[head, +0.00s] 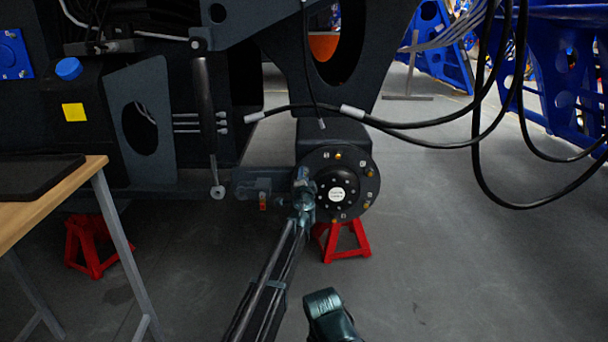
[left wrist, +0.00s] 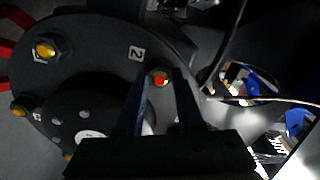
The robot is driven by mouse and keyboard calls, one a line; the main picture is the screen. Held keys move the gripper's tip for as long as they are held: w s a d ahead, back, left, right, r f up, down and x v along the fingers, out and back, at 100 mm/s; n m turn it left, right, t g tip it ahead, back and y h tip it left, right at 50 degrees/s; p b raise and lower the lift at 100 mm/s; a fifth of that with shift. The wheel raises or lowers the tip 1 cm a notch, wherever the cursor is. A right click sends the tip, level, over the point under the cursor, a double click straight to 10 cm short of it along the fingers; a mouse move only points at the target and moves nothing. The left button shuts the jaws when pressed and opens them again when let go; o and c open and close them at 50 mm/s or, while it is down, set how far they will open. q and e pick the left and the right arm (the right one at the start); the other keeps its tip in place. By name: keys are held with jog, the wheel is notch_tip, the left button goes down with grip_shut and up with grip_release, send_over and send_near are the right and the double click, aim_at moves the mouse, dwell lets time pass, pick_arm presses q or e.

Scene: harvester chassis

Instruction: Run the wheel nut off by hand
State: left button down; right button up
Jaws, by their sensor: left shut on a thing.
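The round black wheel hub (head: 352,177) faces me below the chassis, with a white label (head: 337,194) at its centre. Several brass-coloured nuts sit around its rim, one at the top (head: 338,155) and one at the right (head: 370,172). My left gripper (head: 304,182) is at the hub's left edge. In the left wrist view its two fingers are shut on a wheel nut (left wrist: 160,78) with a red centre, close to the mark 2 (left wrist: 135,53). Another nut (left wrist: 45,50) stands clear of the fingers.
A red stand (head: 342,243) is under the hub, and another red stand (head: 92,245) is at the left. A wooden table (head: 60,205) with a dark mat juts in at the left. Black hoses (head: 430,143) hang at the right. The floor at the right front is clear.

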pick_arm(q)
jog(key=n, duration=2.2)
jog(key=shift+s, duration=0.4)
jog(key=shift+c, duration=2.3)
grip_release()
jog(key=shift+w, duration=0.1)
jog(key=shift+c, duration=0.3)
jog(key=shift+c, duration=0.8)
